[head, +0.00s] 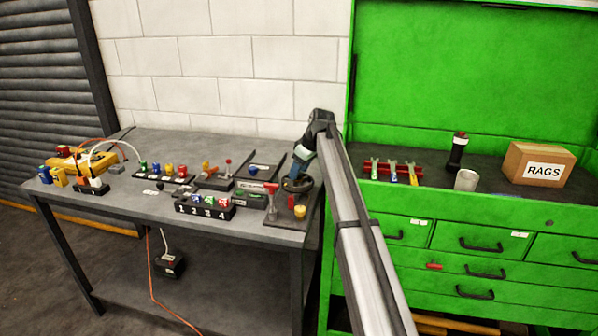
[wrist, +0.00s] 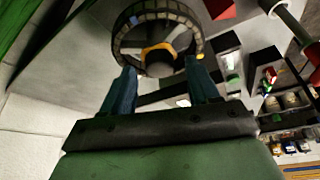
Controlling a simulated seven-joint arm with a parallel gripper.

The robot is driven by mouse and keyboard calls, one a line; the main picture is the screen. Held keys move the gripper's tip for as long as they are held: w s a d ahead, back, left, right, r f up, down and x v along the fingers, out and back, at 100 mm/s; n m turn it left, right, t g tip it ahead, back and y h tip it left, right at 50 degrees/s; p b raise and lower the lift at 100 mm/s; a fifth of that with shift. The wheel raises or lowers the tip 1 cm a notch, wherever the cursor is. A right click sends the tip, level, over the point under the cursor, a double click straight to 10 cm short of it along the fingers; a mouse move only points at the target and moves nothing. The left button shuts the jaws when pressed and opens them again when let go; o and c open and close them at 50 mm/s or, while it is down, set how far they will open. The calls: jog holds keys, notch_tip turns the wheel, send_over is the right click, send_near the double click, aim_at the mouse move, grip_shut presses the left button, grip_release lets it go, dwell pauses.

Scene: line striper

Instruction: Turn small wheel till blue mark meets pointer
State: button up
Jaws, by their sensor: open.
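The small dark wheel (head: 297,186) is at the right end of the grey bench in the head view, just below my gripper (head: 301,166). In the wrist view the wheel (wrist: 118,42) shows as a dark segmented ring with a hub and an orange-yellow piece inside it. A small bluish patch seems to show on the upper left of its rim. My gripper (wrist: 161,82) is open, its two blue-grey fingers pointing at the hub side of the wheel, with nothing held between them. I cannot tell whether they touch it. I cannot make out the pointer for certain.
A red stand (head: 271,196) is just left of the wheel, and a yellow knob (head: 300,212) is in front of it. A numbered block (head: 205,209) and several small coloured parts crowd the bench (head: 140,205). A green tool cabinet (head: 450,230) stands at the right.

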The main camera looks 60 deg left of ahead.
jog(key=shift+s+a+f, duration=0.1)
jog(key=shift+a+f, duration=0.05)
jog(key=shift+f, duration=0.25)
jog(key=shift+c, duration=0.3)
jog(key=c, duration=1)
jog(key=shift+o, duration=0.2)
